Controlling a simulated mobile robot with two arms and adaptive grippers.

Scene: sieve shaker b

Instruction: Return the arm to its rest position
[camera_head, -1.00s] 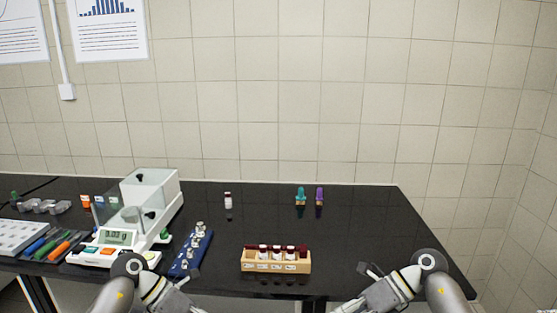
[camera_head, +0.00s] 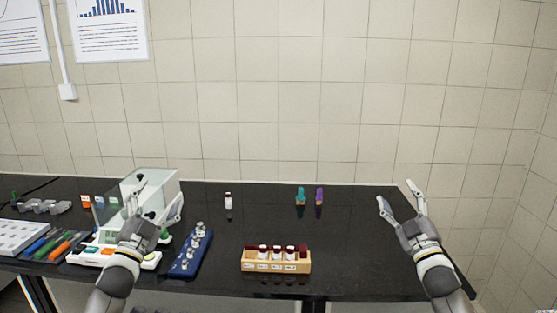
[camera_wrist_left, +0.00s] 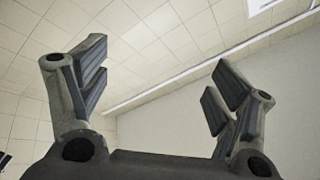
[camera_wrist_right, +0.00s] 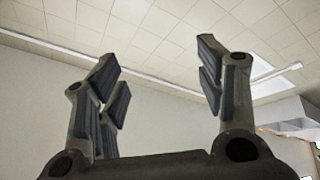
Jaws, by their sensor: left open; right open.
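My left gripper (camera_head: 152,196) is raised in front of the balance in the head view, fingers pointing up. In the left wrist view its fingers (camera_wrist_left: 160,85) are spread apart with nothing between them. My right gripper (camera_head: 400,196) is raised over the right end of the bench, fingers pointing up. In the right wrist view its fingers (camera_wrist_right: 160,85) are also spread and empty. Both wrist views look up at the ceiling and walls.
The black bench (camera_head: 350,240) holds a balance (camera_head: 160,185), a blue rack (camera_head: 192,252), a wooden rack of vials (camera_head: 276,266), a lone vial (camera_head: 228,201), and teal (camera_head: 300,195) and purple (camera_head: 319,195) items. Pens (camera_head: 55,245) lie at left. The bench's middle is largely clear.

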